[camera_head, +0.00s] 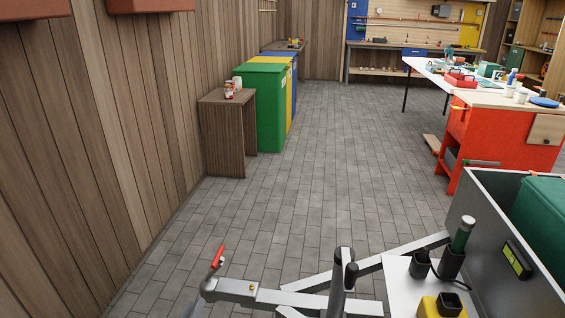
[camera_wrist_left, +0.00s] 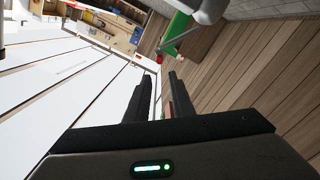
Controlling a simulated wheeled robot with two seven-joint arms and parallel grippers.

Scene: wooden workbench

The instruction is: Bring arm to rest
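My left gripper (camera_wrist_left: 160,78) shows in the left wrist view. Its two dark fingers stand apart with a gap between them, and nothing is held in the gap. Its dark body with a lit green strip fills the bottom of that view. In the head view I cannot clearly make out the left gripper among the grey metal bars at the bottom. My right gripper is not in view.
Grey metal bars (camera_head: 257,295), a red-tipped lever (camera_head: 218,257) and a grey open bin (camera_head: 490,255) fill the near bottom and right. A wooden stand (camera_head: 222,140) and green bin (camera_head: 268,112) line the left wall. The middle floor (camera_head: 310,170) is clear.

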